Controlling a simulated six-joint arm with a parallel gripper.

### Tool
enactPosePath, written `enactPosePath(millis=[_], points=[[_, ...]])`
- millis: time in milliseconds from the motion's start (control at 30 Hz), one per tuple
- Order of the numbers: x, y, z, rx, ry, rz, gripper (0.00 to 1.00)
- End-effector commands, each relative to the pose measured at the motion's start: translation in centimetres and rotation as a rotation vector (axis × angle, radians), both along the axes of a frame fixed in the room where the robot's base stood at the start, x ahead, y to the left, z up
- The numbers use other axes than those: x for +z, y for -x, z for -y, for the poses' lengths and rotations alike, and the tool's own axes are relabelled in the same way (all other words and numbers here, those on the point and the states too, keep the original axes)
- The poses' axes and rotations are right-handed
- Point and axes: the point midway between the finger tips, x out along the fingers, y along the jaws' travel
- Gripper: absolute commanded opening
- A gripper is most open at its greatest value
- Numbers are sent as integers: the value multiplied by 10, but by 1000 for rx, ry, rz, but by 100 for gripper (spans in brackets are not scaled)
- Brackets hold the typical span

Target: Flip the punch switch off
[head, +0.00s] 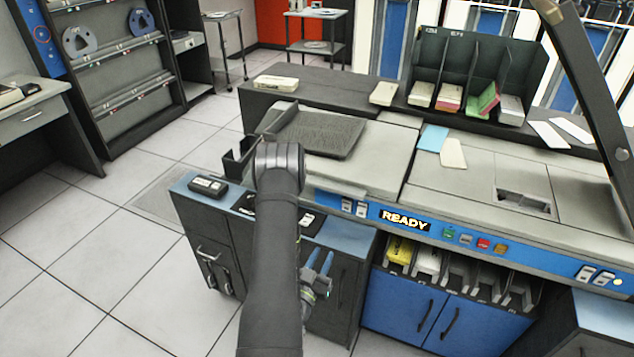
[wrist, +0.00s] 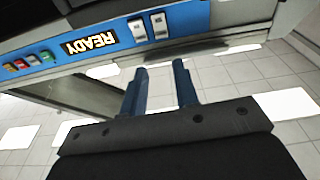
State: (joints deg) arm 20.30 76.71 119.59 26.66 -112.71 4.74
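Two white rocker switches (head: 354,207) sit side by side on the machine's blue front panel, left of the lit READY sign (head: 405,221). They also show at the top of the wrist view (wrist: 148,27), with the READY sign (wrist: 90,43) to their left. Another pair of white rockers (head: 596,275) is at the panel's right end. Labels are too small to read, so I cannot tell which is the punch switch. My gripper (head: 319,259) is below and left of the left pair, its blue fingers pointing up. In the wrist view the fingers (wrist: 160,66) are apart, with nothing between them.
Coloured buttons (head: 475,241) are right of the READY sign. Below them are card pockets (head: 455,270) and a blue cabinet (head: 420,310). A dark side cabinet (head: 335,285) stands behind my gripper. Open tiled floor (head: 120,260) lies to the left.

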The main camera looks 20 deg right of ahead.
Motion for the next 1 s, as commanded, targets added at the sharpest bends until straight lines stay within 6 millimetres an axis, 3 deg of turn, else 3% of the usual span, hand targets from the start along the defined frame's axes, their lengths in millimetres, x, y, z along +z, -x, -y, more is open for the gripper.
enactPosePath(millis=[33, 133, 1000], points=[[1, -1, 1, -5, 24, -22, 18], [2, -2, 2, -21, 101, -100, 0], [16, -20, 16, -199, 990, -990, 0]])
